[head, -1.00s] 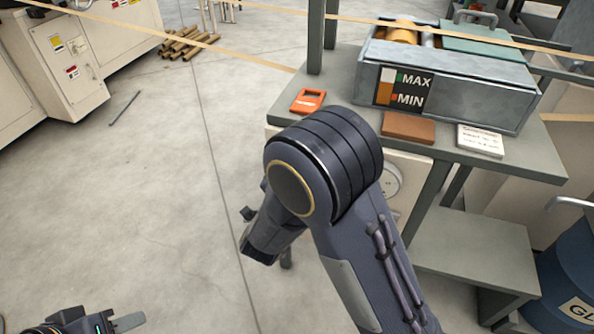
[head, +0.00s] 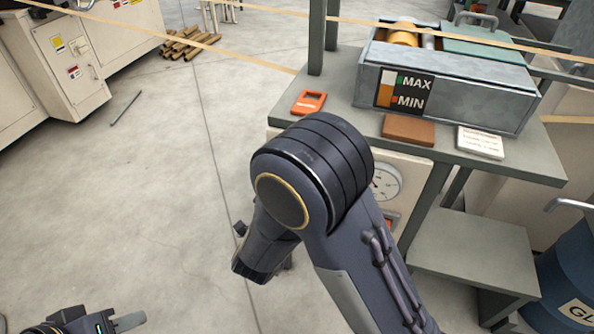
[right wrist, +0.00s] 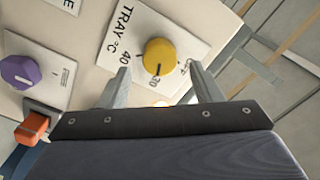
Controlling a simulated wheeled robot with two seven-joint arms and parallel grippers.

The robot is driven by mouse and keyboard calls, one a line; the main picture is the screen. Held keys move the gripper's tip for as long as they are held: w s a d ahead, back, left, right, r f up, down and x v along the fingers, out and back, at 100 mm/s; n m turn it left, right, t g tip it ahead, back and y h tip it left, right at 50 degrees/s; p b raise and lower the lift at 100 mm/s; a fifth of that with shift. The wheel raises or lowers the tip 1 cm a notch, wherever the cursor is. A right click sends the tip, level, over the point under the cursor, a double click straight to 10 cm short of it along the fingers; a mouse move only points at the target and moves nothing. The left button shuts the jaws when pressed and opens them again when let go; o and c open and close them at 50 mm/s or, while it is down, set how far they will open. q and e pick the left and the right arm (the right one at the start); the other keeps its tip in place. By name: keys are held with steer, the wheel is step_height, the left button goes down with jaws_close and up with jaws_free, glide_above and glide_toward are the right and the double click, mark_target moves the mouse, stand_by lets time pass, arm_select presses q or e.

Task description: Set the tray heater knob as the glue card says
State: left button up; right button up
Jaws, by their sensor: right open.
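In the right wrist view the yellow knob (right wrist: 161,57) sits on a white plate marked "TRAY °C" (right wrist: 139,30), with 40 and 30 readable. Its dark pointer line faces the gripper side, near the 30. My right gripper (right wrist: 162,80) is open, with its fingers on either side in front of the knob and apart from it. In the head view my right arm hides that gripper and the knob. A white card (head: 480,141) with print too small to read lies on the bench. My left gripper (head: 128,321) is at the bottom left, partly cut off; its opening is unclear.
A purple knob (right wrist: 20,71) and an orange switch (right wrist: 32,127) are left of the yellow knob. The metal glue tray (head: 455,90) with MAX/MIN marks, a brown block (head: 408,130) and an orange device (head: 308,102) stand on the bench.

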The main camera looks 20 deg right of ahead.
steer(key=v, duration=0.4)
steer(key=shift+s, duration=0.1)
stand_by(0.3)
